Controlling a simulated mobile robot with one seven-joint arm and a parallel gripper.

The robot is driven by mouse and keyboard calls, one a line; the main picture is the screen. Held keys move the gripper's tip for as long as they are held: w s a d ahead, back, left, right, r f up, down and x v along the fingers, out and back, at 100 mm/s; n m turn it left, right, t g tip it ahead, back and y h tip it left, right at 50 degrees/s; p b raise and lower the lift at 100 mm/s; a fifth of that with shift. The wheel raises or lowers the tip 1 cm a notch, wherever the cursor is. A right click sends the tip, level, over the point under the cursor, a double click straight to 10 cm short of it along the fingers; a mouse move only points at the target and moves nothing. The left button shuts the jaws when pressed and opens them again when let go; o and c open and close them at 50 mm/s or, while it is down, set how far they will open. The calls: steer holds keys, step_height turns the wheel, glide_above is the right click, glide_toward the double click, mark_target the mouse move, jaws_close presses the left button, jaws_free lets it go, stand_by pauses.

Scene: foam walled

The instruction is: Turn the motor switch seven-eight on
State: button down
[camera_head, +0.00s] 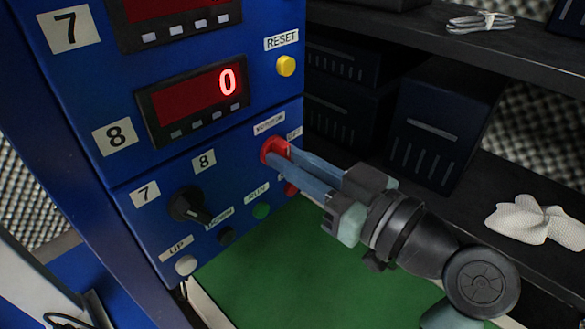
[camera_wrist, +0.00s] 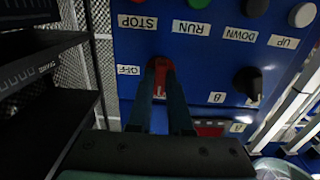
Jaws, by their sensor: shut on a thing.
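A red switch (camera_head: 274,150) sits on the blue control panel, below a small label that is hard to read. In the wrist view the red switch (camera_wrist: 158,66) is between my finger tips, with an "OFF" label (camera_wrist: 128,70) beside it. My gripper (camera_head: 278,160) reaches in from the right and its two long fingers are shut on the red switch. The fingers hide part of the switch, so its exact angle is hard to tell. A black knob (camera_head: 190,205) with "7" and "8" labels is to the left, apart from my gripper.
Below are a green button (camera_head: 261,211), a dark button (camera_head: 226,236) and a white button (camera_head: 186,265). A yellow reset button (camera_head: 286,66) and a red display (camera_head: 195,100) reading 0 are above. Dark shelves with boxes (camera_head: 435,120) stand to the right. A green surface (camera_head: 310,270) lies below.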

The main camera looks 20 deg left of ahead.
stand_by(0.4)
steer(key=c, duration=0.8)
jaws_free()
steer(key=shift+c, duration=0.2)
steer(key=p+v, duration=0.2)
steer(key=v, duration=1.1)
steer(key=shift+w, duration=0.1)
